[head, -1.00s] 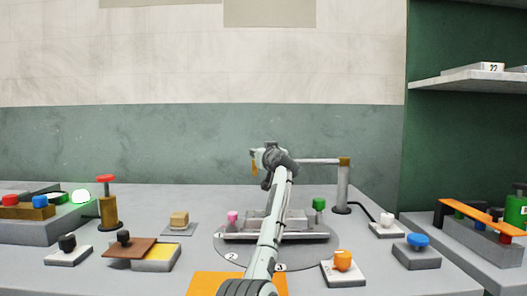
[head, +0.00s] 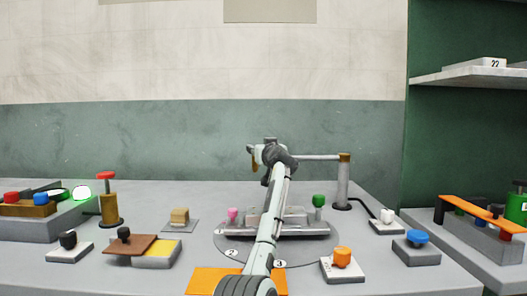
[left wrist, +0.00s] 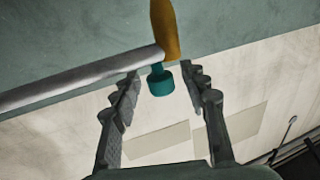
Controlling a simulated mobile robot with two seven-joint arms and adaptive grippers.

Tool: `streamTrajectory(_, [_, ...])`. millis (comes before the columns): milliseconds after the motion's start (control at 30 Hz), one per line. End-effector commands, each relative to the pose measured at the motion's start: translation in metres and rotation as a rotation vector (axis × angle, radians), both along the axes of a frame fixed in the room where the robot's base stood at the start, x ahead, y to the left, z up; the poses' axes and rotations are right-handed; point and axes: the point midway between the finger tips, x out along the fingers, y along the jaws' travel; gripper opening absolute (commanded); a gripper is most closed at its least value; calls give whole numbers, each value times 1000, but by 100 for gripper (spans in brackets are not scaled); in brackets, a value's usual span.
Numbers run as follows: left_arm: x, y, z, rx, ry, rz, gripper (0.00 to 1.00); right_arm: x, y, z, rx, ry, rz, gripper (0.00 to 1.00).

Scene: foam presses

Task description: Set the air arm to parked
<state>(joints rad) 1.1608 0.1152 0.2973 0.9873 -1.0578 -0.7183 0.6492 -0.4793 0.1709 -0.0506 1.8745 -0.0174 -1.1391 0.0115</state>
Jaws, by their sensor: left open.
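The air arm is a thin grey bar (head: 318,157) that runs left from a brass-coloured cap on an upright grey post (head: 343,185). Its free end has an amber piece (head: 255,160) hanging down. In the left wrist view the grey bar (left wrist: 80,80) meets the amber piece (left wrist: 164,28), with a teal knob (left wrist: 160,82) at its end. My left gripper (head: 257,152) is at this free end. In the wrist view its fingers are open (left wrist: 163,92), one either side of the teal knob, with visible gaps. My right gripper is out of view.
A round numbered plate (head: 300,250) with a grey press fixture, a pink knob (head: 233,214) and a green knob (head: 319,200) lies under the bar. An orange-knobbed block (head: 342,258) and a blue-knobbed block (head: 417,240) stand right. A red-topped post (head: 108,200) stands left.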

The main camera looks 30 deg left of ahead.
Motion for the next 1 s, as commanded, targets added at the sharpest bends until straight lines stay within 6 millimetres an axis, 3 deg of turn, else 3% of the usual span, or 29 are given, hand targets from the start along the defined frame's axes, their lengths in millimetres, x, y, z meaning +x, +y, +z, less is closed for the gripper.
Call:
streamTrajectory(567, [-66,-78,-1,-1,-2,-3,44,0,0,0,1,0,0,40])
streamTrajectory(1000, [-76,-87,0,0,-1,-2,44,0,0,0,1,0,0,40])
